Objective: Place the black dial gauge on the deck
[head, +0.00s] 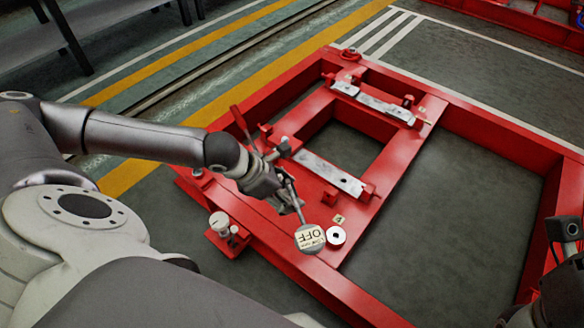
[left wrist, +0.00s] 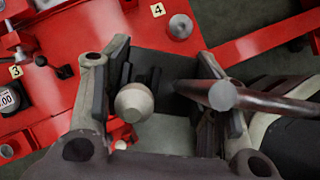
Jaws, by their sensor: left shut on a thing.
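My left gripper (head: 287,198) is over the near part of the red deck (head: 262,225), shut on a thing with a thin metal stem. At its lower end is a round pale face marked OFF (head: 310,237); I cannot tell whether this is the black dial gauge. In the left wrist view, a rod with a round metal end (left wrist: 222,96) crosses the right finger, and a pale ball (left wrist: 135,102) shows between the fingers. My right gripper (head: 566,240) is partly visible at the right edge.
Label 4 (head: 338,219) and a silver disc (head: 336,236) are on the deck beside the OFF face. A pale cylinder (head: 219,222) stands on a red bracket at left. Metal plates (head: 330,172) lie on the crossbeams. The frame has large floor openings (head: 450,210).

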